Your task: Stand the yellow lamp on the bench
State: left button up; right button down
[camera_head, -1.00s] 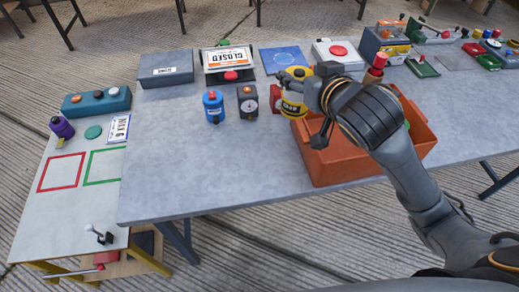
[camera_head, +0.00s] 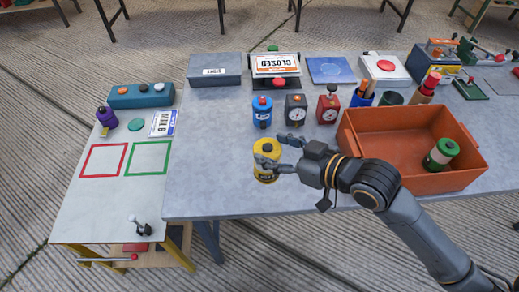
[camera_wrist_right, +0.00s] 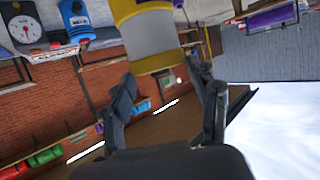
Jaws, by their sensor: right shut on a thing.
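The yellow lamp (camera_head: 265,158), a short cylinder with a dark cap and a pale band, is upright at the front of the grey tabletop (camera_head: 215,150). My right gripper (camera_head: 268,154) is shut on its side, reaching in from the right. I cannot tell whether its base touches the surface. In the right wrist view the lamp (camera_wrist_right: 150,38) fills the upper middle, ahead of the fingers (camera_wrist_right: 165,92). A lower pale side table (camera_head: 97,190) with red and green outlined squares stands at the left. My left gripper is not in view.
An orange crate (camera_head: 390,180) holding a green cylinder (camera_head: 441,153) stands right of the lamp. The grey top left of the lamp is clear.

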aim_at(271, 143)
jog(key=x, duration=0.4)
jog(key=shift+w+d+p, duration=0.1)
jog(key=shift+w+p, duration=0.2)
jog(key=shift+w, duration=0.35)
jog(key=w+a+f, duration=0.2)
jog(key=w+f, duration=0.2)
jog(key=f, duration=0.5)
jog(key=shift+a+f+p, duration=0.2)
jog(key=shift+a+p, duration=0.1)
jog(key=shift+w+f, duration=0.1)
jog(key=shift+w, duration=0.05)
jog(key=shift+c, duration=1.8)
grip_release()
jog(key=shift+f, duration=0.1)
